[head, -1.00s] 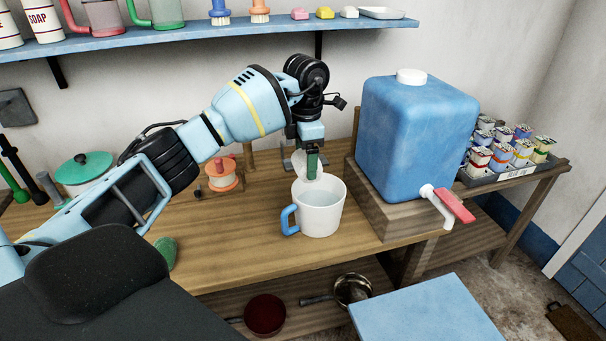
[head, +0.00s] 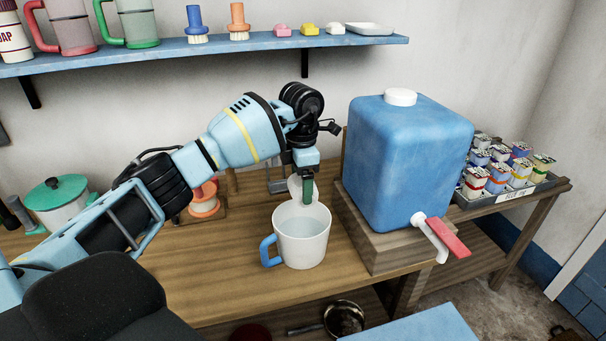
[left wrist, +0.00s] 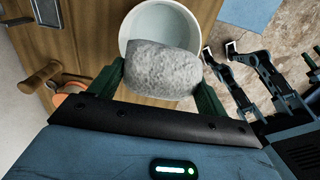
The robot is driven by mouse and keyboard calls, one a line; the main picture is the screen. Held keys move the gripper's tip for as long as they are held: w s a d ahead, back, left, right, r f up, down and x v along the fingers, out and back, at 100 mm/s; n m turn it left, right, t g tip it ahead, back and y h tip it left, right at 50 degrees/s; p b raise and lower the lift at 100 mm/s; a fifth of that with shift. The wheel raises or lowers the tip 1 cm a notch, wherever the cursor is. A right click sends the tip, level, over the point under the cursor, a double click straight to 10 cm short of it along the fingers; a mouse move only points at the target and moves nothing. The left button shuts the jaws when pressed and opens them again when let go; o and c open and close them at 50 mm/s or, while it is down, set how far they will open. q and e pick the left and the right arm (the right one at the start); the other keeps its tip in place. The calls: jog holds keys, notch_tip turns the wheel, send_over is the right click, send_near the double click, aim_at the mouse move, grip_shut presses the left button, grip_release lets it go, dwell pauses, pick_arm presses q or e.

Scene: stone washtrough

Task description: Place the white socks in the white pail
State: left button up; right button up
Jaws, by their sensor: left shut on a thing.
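The white socks, a rolled pale grey-white bundle (left wrist: 162,70), are between the green fingers of my left gripper (head: 307,190). That gripper is shut on them, and its finger hides part of the bundle in the head view. The white pail (head: 303,248), with a blue handle on its left, stands upright on the wooden bench. The bundle hangs above the back part of the pail's rim in the head view. In the left wrist view it covers the lower part of the pail's round opening (left wrist: 133,30).
A large blue water container (head: 405,165) with a red-handled tap stands close right of the pail. A spool with orange ends (head: 204,205) and a green-lidded pot (head: 58,205) are at the left. A blue shelf (head: 250,45) runs above. The bench in front of the pail is clear.

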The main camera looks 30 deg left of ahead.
aim_at(302, 208)
pick_arm(q)
notch_tip(302, 208, down, 6)
jog(key=shift+f+b, duration=0.25)
jog(key=shift+b, duration=0.75)
jog(key=shift+f+b, duration=0.35)
jog(key=shift+f, duration=0.55)
pick_arm(e)
jog(key=shift+s+a+f+g, duration=0.15)
jog(key=shift+s+f, duration=0.35)
jog(key=shift+f, duration=0.35)
jog(key=shift+s+a+f+g, duration=0.15)
jog(key=shift+s+f, duration=0.35)
jog(key=shift+f, duration=0.3)
pick_arm(q)
jog(key=o, duration=0.9)
jog(key=shift+o, duration=0.6)
pick_arm(e)
jog(key=shift+f, duration=0.1)
jog(key=shift+s+d+f, duration=0.1)
jog(key=shift+s, duration=0.05)
